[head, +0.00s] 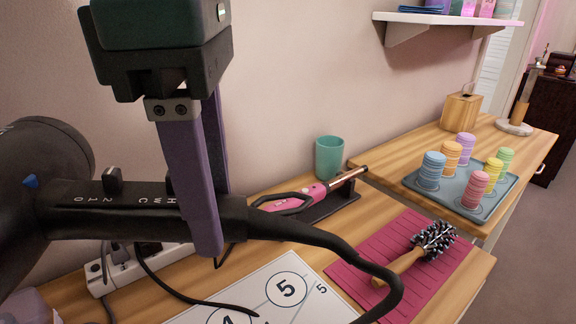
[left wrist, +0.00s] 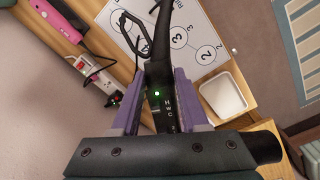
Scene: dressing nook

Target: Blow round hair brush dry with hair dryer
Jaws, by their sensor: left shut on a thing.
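My left gripper (head: 214,228) is shut on the handle of a black hair dryer (head: 95,212) and holds it in the air above the left part of the table. The dryer's wide round head is at the left edge; its cord curves right past the handle's end. In the left wrist view, the gripper (left wrist: 158,92) has the dryer handle (left wrist: 167,115) between its purple fingers, with a green light showing. The round hair brush (head: 434,240), with dark bristles and a wooden handle, lies on a pink ribbed mat (head: 373,252). My right gripper is not in view.
A pink curling iron (head: 312,194) rests on a black stand behind the handle, near a teal cup (head: 329,158). A white power strip (head: 125,272) and a numbered sheet (head: 265,298) are below. A tray (head: 415,183) of colored rollers stands right. A white shelf (head: 440,19) hangs above.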

